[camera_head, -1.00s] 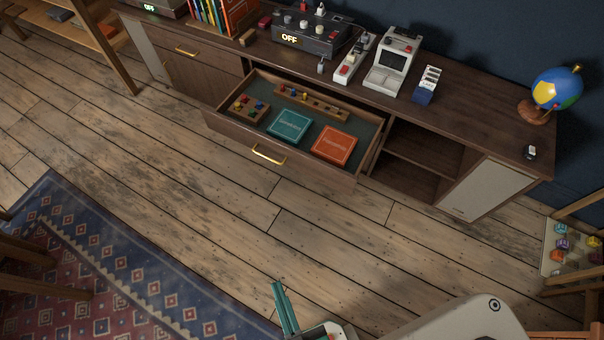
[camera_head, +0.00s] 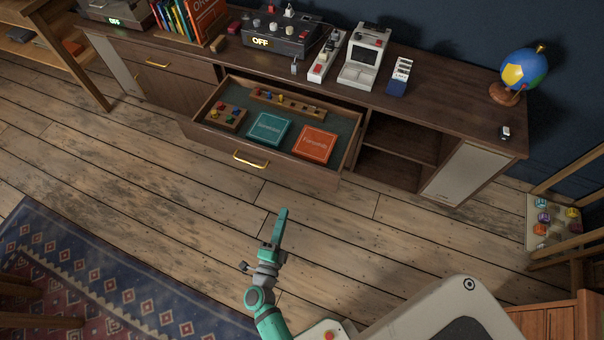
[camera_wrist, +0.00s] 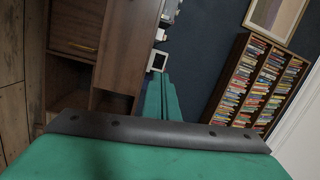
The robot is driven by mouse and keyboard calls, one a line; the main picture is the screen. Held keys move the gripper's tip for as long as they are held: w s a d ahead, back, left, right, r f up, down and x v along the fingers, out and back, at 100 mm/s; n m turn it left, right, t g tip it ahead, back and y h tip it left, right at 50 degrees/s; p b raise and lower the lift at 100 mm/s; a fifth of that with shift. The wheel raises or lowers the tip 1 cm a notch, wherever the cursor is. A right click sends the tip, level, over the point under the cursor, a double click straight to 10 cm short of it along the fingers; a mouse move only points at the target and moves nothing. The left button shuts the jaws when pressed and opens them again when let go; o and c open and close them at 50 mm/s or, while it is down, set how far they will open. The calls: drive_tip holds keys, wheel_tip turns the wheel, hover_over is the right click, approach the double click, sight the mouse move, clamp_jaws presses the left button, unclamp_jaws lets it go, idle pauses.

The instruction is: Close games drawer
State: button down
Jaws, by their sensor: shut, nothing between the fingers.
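The games drawer (camera_head: 205,136) is pulled out from the low wooden cabinet. It has a gold handle (camera_head: 250,159) on its front. Inside lie a teal game box (camera_head: 269,129), an orange game box (camera_head: 314,145) and wooden peg boards (camera_head: 226,117) with coloured pieces. My teal gripper (camera_head: 282,212) is shut and empty. It is in front of the drawer, apart from it, below and right of the handle in the head view. In the wrist view its fingers (camera_wrist: 161,95) point toward the cabinet and dark wall.
The cabinet top (camera_head: 440,105) bears a device reading OFF (camera_head: 280,42), a small white computer (camera_head: 364,58) and a globe (camera_head: 524,70). Open shelves (camera_head: 400,143) are right of the drawer. A patterned rug (camera_head: 95,275) lies front left. Bare floor separates gripper and drawer.

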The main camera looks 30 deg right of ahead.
drive_tip(key=w+d+f+m+g+h, duration=0.1)
drive_tip(key=w+d+f+m+g, duration=0.1)
drive_tip(key=w+d+f+m, duration=0.1)
approach(306, 166)
drive_tip(key=shift+m+g, duration=0.3)
drive_tip(key=x, duration=0.6)
drive_tip(key=shift+w+d+r, duration=0.15)
drive_tip(key=shift+w+r, duration=0.05)
drive_tip(key=shift+r, duration=0.05)
